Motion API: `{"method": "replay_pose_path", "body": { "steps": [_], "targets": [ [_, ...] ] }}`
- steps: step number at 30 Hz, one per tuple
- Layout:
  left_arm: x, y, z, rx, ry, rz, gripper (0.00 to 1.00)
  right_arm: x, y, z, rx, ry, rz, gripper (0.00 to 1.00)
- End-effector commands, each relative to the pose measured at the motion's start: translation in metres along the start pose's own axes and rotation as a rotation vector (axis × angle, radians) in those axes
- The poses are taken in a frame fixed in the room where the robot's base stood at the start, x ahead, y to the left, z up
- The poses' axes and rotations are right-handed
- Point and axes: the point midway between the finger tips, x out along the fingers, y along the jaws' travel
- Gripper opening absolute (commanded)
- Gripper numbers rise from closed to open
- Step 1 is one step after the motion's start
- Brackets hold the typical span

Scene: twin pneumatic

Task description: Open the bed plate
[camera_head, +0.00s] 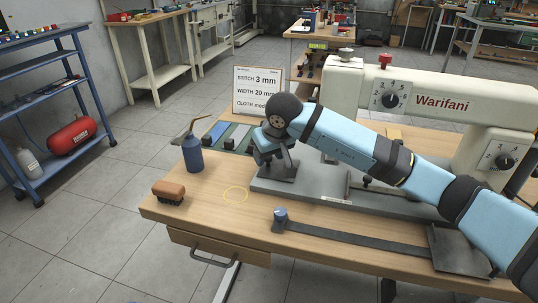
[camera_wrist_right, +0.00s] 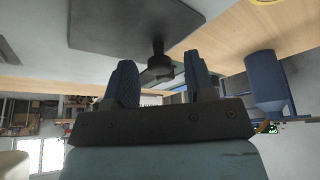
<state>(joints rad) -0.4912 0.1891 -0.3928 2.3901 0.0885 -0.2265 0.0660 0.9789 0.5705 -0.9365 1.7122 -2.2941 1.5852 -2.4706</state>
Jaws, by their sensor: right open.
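A dark square plate, apparently the bed plate (camera_head: 284,174), is at the base's left end. The same plate seems to fill the top of the right wrist view (camera_wrist_right: 140,20), with a dark knob (camera_wrist_right: 158,66) on a short stem. My right gripper (camera_head: 271,162) is over the plate's left part. In the wrist view its two blue fingers (camera_wrist_right: 160,82) are apart, with the knob between them; contact cannot be told. My left gripper is out of view.
A blue oil can (camera_head: 192,155) and a brown brush (camera_head: 169,191) stand left of the machine. A setting sign (camera_head: 256,92) stands behind. A metal strip with a blue knob (camera_head: 281,214) runs along the front. Bare wood shows around the yellow ring (camera_head: 235,194).

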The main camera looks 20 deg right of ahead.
Motion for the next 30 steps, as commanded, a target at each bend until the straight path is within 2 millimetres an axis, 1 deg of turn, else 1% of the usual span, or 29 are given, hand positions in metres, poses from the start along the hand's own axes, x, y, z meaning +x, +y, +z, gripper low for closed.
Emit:
{"method": "replay_pose_path", "body": {
  "steps": [2,3,8,9,10,14,16,20,24,27,30],
  "targets": [
    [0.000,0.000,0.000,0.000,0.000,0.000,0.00,0.000,0.000,0.000,0.000,0.000,0.000,0.50],
    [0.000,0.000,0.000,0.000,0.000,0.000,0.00,0.000,0.000,0.000,0.000,0.000,0.000,0.47],
    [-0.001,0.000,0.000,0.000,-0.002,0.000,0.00,0.000,0.000,0.000,0.000,0.000,-0.001,0.10],
    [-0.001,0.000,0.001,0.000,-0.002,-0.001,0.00,0.000,0.000,0.000,0.000,0.000,-0.001,0.01],
    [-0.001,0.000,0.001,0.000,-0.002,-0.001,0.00,0.000,0.000,0.000,0.000,0.000,-0.001,0.00],
    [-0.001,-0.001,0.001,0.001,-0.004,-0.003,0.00,0.000,-0.001,-0.001,0.000,0.000,-0.001,0.00],
    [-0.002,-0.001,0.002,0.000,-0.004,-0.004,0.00,0.002,-0.006,-0.005,0.000,0.000,-0.002,0.00],
    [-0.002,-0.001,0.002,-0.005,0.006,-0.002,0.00,0.009,-0.026,-0.024,-0.001,0.001,-0.003,0.00],
    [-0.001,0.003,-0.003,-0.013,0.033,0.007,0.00,0.019,-0.049,-0.046,0.000,0.000,-0.001,0.00],
    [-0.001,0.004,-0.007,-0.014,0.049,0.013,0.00,0.023,-0.060,-0.056,0.002,-0.001,-0.001,0.00],
    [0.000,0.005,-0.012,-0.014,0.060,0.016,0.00,0.025,-0.065,-0.060,0.002,-0.001,0.000,0.00]
  ]
}}
